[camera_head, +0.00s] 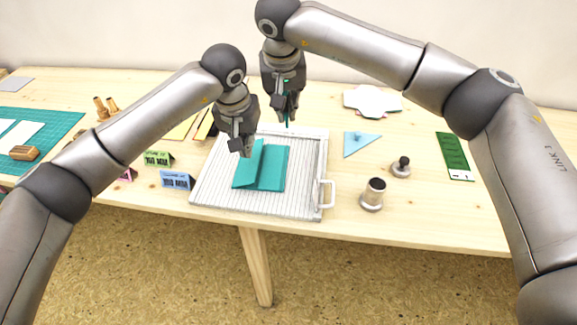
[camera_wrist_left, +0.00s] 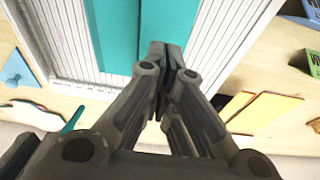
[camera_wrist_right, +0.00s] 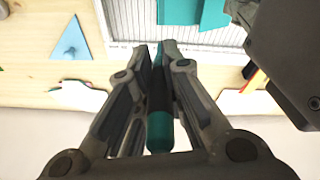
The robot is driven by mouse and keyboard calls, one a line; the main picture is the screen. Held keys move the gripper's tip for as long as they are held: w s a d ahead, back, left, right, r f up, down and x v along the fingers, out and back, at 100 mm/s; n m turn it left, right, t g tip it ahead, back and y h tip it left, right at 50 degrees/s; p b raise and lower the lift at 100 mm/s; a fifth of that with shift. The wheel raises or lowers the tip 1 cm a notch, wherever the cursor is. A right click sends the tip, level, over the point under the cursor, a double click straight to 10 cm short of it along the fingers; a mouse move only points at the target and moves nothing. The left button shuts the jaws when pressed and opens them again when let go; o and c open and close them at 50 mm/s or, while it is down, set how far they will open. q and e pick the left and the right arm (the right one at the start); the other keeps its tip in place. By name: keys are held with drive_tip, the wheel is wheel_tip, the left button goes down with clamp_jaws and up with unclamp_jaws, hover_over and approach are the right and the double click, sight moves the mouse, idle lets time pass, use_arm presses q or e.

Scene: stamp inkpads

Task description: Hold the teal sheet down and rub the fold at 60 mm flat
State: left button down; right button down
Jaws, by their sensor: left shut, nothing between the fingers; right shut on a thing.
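The teal sheet (camera_head: 271,171) lies on a white ribbed board (camera_head: 215,190) with a side handle. Its left part stands up at a slant along a fold; the right part looks flatter. It also shows in the left wrist view (camera_wrist_left: 118,35) and the right wrist view (camera_wrist_right: 205,12). My left gripper (camera_head: 243,152) is shut and empty, its tips at the sheet's upper left edge; I cannot tell if they touch. My right gripper (camera_head: 287,115) is shut on a dark, teal-ended tool (camera_wrist_right: 160,130), held upright above the board's far edge. The fingers hide part of the tool.
Small folded cards, one green (camera_head: 158,159) and one blue (camera_head: 176,180), stand left of the board. On the right are a metal cup (camera_head: 374,192), a black-knobbed stamp (camera_head: 401,166), a blue triangle (camera_head: 360,143) and a green strip (camera_head: 454,156).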

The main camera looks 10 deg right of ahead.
use_arm(q)
drive_tip(key=shift+s+r, duration=0.1)
drive_tip(key=shift+r, duration=0.55)
drive_tip(key=shift+r, duration=0.15)
drive_tip(key=v, duration=1.1)
drive_tip(key=shift+r, duration=0.35)
